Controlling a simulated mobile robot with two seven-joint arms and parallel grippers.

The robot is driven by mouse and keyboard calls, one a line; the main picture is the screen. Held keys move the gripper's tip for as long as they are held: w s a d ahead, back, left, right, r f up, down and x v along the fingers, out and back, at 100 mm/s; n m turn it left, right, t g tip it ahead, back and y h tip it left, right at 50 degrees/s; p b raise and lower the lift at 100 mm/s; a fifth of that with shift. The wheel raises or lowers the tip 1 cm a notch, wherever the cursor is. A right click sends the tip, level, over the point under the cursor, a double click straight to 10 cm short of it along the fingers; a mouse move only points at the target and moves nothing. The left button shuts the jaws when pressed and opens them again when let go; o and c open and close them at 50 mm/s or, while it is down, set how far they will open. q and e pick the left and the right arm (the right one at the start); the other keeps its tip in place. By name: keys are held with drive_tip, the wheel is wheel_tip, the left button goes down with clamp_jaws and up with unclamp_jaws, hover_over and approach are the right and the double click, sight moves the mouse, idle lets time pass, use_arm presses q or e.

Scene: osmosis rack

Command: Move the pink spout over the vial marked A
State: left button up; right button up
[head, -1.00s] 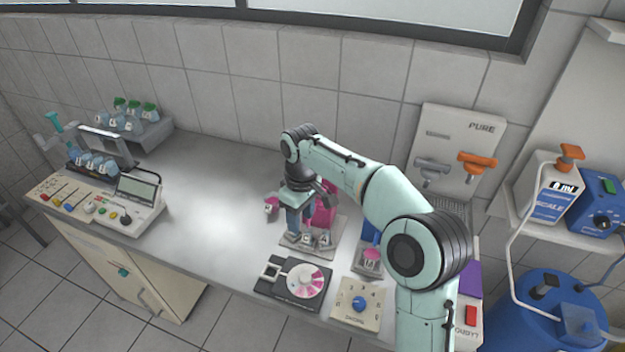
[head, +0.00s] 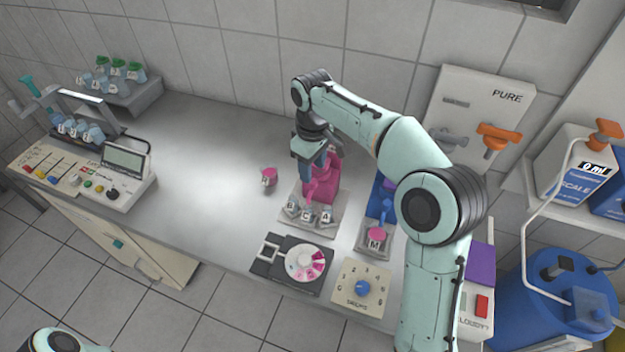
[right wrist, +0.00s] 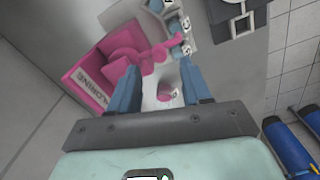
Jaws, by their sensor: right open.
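The pink dispenser (head: 327,178) stands on a grey plate, its pink spout (head: 308,192) reaching forward toward a row of small vials. The vial marked A (head: 326,215) is at the right end of that row. The spout tip appears near the left and middle vials, not over A; which one exactly I cannot tell. In the right wrist view the spout (right wrist: 165,50) lies just beyond my fingertips. My right gripper (head: 314,178) is open, pointing down by the dispenser; its two blue fingers (right wrist: 159,68) are spread with nothing gripped. My left gripper is out of view.
A loose pink-topped vial (head: 268,177) stands left of the dispenser. A pink wheel device (head: 304,262) and a dial box (head: 362,288) lie in front. A blue dispenser (head: 376,205) with a vial marked M stands right.

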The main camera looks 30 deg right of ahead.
sight(316, 181)
drive_tip(key=shift+w+f+b, duration=0.1)
drive_tip(key=shift+f+b, duration=0.2)
drive_tip(key=shift+f, duration=2.1)
clamp_jaws()
